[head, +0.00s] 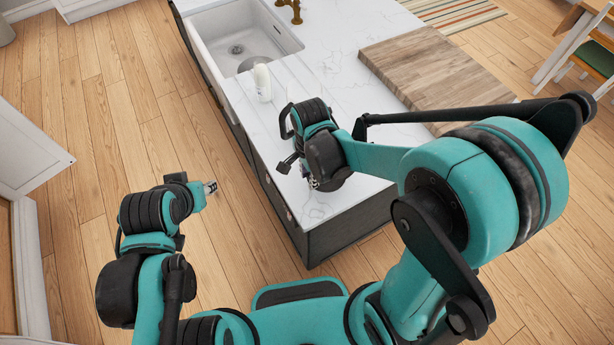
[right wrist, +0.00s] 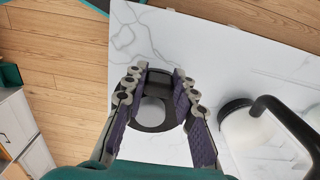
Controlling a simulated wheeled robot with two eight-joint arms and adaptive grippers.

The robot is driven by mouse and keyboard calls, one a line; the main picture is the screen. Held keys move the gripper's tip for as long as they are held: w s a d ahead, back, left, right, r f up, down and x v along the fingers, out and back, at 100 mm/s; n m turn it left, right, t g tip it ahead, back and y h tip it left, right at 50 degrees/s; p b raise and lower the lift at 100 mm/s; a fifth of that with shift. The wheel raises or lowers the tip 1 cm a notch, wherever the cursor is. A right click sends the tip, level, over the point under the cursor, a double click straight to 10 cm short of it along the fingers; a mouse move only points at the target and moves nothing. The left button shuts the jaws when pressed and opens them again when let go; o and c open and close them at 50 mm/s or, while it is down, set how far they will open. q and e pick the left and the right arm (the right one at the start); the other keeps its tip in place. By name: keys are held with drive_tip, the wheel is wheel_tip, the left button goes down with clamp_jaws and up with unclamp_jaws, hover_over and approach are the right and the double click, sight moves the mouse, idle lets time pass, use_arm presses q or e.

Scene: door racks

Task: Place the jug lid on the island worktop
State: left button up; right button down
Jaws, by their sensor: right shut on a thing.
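In the right wrist view, the jug lid (right wrist: 153,124) is a dark ring-shaped piece with a pale middle. It sits between the purple-padded fingers of my right gripper (right wrist: 160,100), which is shut on it. White marble worktop (right wrist: 145,50) lies below; I cannot tell whether the lid touches it. The jug (right wrist: 240,122), white with a black handle, stands to the right of the fingers. In the head view my right gripper (head: 318,182) is over the near part of the island worktop (head: 352,98), and the lid is hidden. My left gripper (head: 210,187) is over the floor; its finger opening is unclear.
A wooden board (head: 435,70) covers the worktop's right side. Marble is bare between sink and board. The worktop's near edge drops to wooden floor (head: 85,110). A white cabinet (head: 30,150) stands at left.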

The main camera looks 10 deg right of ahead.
drive_tip(key=w+f, duration=0.2)
drive_tip(key=w, duration=0.1)
drive_tip(key=shift+w+a, duration=0.15)
drive_tip(key=shift+w, duration=0.05)
wheel_tip(320, 180, down, 4)
drive_tip(key=shift+f+b, duration=0.1)
drive_tip(key=shift+b, duration=0.6)
drive_tip(key=c, duration=1.6)
unclamp_jaws()
drive_tip(key=shift+f, duration=0.1)
drive_tip(key=shift+c, duration=0.2)
drive_tip(key=o, duration=0.4)
